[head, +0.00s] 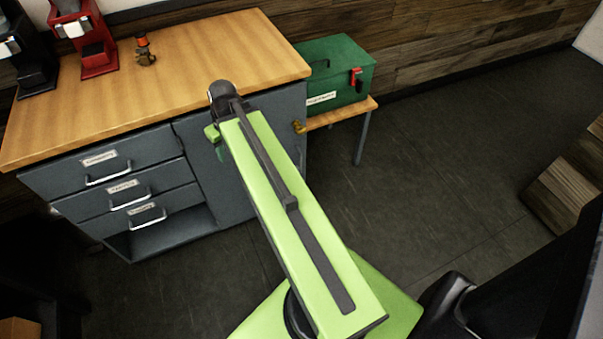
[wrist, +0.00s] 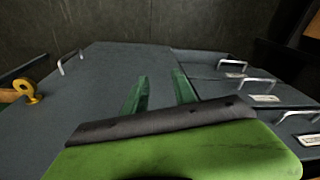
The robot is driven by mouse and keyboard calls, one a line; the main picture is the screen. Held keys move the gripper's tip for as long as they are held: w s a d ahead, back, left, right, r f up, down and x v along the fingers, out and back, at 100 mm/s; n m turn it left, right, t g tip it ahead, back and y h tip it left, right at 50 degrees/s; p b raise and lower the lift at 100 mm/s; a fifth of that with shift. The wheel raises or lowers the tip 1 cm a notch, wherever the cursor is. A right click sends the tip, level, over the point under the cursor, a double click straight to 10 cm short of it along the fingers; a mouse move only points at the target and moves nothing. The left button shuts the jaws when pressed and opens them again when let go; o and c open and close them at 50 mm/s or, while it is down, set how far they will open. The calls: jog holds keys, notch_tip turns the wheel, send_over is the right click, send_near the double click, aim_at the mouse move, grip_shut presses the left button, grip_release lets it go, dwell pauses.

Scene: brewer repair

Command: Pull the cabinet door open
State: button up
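The cabinet door is the grey panel (head: 199,143) right of the drawers in the head view, partly hidden by my arm. It looks closed. In the wrist view the door (wrist: 105,75) fills the middle left, with a silver handle (wrist: 70,62) near its left edge. In the head view my gripper is mostly hidden at the arm's far end.
Drawers (head: 127,190) with silver handles are left of the door. A green toolbox (head: 338,78) stands on a low side table (head: 345,110). Red (head: 98,57) and black machines stand on the worktop (head: 190,62).

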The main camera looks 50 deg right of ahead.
jog(key=s+d+f+m+t+b, duration=0.1)
jog(key=s+d+f+b, duration=0.3)
jog(key=d, duration=0.5)
jog(key=s+d+f+t+h+b, duration=0.1)
jog(key=s+d+f+b, duration=0.3)
jog(key=d, duration=0.6)
jog(key=s+d+f+m+t+b, duration=0.1)
jog(key=s+d+f+b, duration=0.3)
jog(key=d, duration=0.5)
jog(key=b+x, duration=0.7)
jog(key=x, duration=0.2)
jog(key=b+x, duration=0.8)
jog(key=x, duration=0.2)
jog(key=shift+w+d, duration=0.2)
jog(key=shift+d, duration=0.05)
jog(key=shift+r, duration=0.15)
grip_shut()
